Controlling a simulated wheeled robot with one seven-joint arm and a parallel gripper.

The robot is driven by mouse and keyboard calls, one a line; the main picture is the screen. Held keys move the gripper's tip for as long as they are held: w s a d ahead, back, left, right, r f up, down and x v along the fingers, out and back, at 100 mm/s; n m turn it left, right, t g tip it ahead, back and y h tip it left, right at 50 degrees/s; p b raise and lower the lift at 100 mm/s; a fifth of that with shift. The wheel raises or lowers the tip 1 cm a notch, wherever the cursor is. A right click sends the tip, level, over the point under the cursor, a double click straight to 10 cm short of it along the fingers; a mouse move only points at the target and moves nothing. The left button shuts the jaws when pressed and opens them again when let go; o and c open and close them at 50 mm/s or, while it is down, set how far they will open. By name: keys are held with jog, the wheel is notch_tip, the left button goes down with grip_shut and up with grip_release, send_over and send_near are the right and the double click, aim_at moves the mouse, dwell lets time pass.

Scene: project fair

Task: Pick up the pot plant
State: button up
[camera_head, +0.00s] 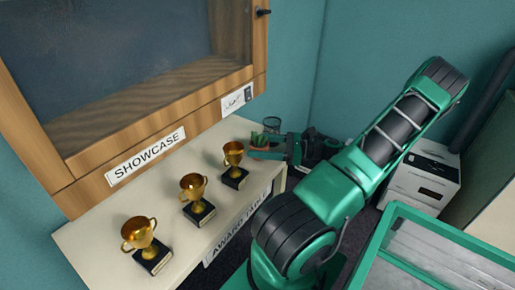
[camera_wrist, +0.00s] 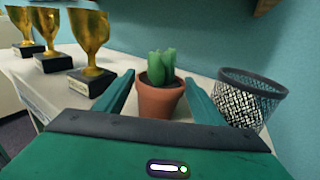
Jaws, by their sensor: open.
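The pot plant (camera_wrist: 161,99) is a green succulent in a terracotta pot. In the wrist view it stands upright on the white table, straight ahead of my gripper and between its two fingers. My gripper (camera_wrist: 160,100) is open, with one finger to the left of the pot and one to the right; I cannot tell whether either touches it. In the head view my gripper (camera_head: 268,147) reaches over the far right end of the table, and the pot plant (camera_head: 271,125) shows only in small part behind it.
Three gold trophies on black bases stand along the white table (camera_head: 107,234); the nearest trophy (camera_head: 234,164) is left of the gripper. A mesh bin (camera_wrist: 247,100) stands right of the plant. A wooden showcase (camera_head: 150,120) rises behind the table. A white box (camera_head: 424,176) stands at right.

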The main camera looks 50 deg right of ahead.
jog(key=c, duration=1)
jog(key=shift+o, duration=0.2)
